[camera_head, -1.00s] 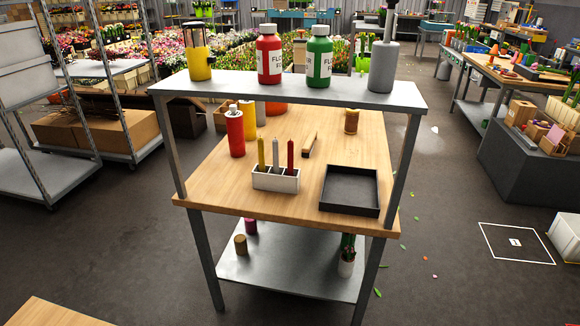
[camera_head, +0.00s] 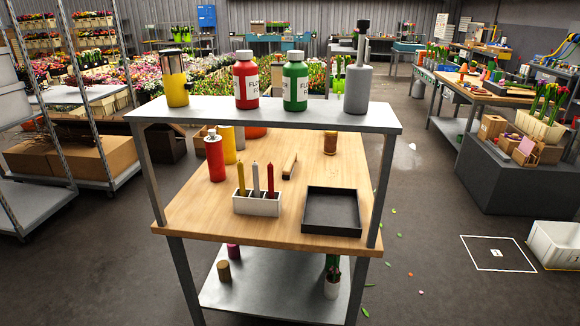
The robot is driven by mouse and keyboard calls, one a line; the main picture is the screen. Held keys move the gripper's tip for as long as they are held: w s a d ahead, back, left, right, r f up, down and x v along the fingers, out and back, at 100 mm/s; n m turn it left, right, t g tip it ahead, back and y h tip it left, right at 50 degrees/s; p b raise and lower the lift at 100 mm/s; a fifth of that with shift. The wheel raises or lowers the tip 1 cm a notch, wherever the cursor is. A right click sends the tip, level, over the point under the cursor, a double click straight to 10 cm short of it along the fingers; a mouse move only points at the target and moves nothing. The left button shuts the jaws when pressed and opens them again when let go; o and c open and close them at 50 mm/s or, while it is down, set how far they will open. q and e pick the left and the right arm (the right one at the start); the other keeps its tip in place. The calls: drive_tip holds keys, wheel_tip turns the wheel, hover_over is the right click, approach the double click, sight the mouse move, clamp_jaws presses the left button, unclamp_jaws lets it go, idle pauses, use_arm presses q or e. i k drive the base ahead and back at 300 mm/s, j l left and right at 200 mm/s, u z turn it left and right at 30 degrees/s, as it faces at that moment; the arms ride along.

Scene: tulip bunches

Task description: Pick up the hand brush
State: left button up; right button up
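A workbench (camera_head: 190,220) with a raised grey shelf (camera_head: 215,110) stands in front of me. Neither of my grippers is in view.
The shelf holds a yellow lantern (camera_head: 176,82), a red bottle (camera_head: 246,82), a green bottle (camera_head: 295,84) and a grey bottle (camera_head: 358,84). On the top are a candle holder (camera_head: 257,207), a black tray (camera_head: 331,228) and a red can (camera_head: 215,158). Open floor (camera_head: 425,235) lies right.

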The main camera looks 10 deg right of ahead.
sight(288, 172)
drive_tip(key=i+l+z, duration=0.25)
drive_tip(key=l+z, duration=0.2)
drive_tip(key=i+l+z, duration=0.75)
drive_tip(key=l+z, duration=0.2)
drive_tip(key=i+l+z, duration=0.1)
drive_tip(key=i+z, duration=0.35)
drive_tip(key=i+l+u, duration=0.1)
drive_tip(key=i+u, duration=0.25)
drive_tip(key=i+l+u, duration=0.35)
drive_tip(key=i, duration=0.2)
drive_tip(key=i+u, duration=0.2)
drive_tip(key=u, duration=0.2)
drive_tip(key=i+u, duration=0.2)
drive_tip(key=u, duration=0.25)
drive_tip(key=i+u, duration=0.2)
drive_tip(key=u, duration=0.2)
drive_tip(key=i+l+u, duration=0.2)
drive_tip(key=u, duration=0.2)
drive_tip(key=i+l+u, duration=0.15)
drive_tip(key=u, duration=0.25)
